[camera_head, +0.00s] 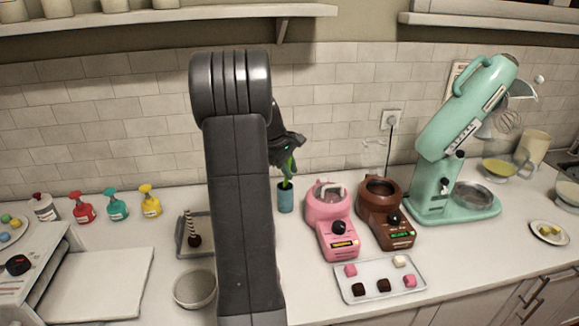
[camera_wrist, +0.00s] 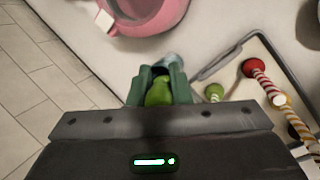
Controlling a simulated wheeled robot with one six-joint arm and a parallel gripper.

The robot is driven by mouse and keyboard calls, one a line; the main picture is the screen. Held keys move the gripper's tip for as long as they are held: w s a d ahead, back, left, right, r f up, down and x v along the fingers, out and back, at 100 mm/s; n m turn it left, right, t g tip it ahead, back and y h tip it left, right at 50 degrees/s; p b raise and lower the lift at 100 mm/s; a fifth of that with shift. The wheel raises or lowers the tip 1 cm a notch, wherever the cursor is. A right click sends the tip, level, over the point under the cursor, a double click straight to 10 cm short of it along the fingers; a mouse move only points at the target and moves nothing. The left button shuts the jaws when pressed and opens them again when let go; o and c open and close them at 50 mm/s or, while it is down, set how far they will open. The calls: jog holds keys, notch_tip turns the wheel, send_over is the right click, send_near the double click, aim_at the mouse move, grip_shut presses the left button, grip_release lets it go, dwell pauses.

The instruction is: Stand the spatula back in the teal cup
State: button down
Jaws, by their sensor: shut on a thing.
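The teal cup (camera_head: 285,197) stands upright on the counter, just right of my arm and left of the pink melting pot. My gripper (camera_head: 291,147) is above the cup and shut on the green spatula (camera_head: 288,165). The spatula points down, and its lower end is at the cup's mouth. I cannot tell how deep it sits inside. In the wrist view, the green spatula (camera_wrist: 158,93) shows between the jaws. A pale blue shape beyond the fingertips is too unclear to name.
The pink pot (camera_head: 328,207) and brown pot (camera_head: 382,205) stand close to the right. A sweets tray (camera_head: 355,297) lies in front. A tray (camera_head: 181,235) with a striped stick is at left. A teal mixer (camera_head: 437,180) stands at far right.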

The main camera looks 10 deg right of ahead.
jog(key=shift+f+b, duration=1.2)
jog(key=shift+f, duration=1.2)
jog(key=c, duration=1.3)
grip_release()
jog(key=shift+o, duration=0.2)
jog(key=b+v, duration=0.1)
jog(key=v, duration=1.2)
jog(key=shift+r, duration=0.4)
jog(key=shift+a, duration=0.1)
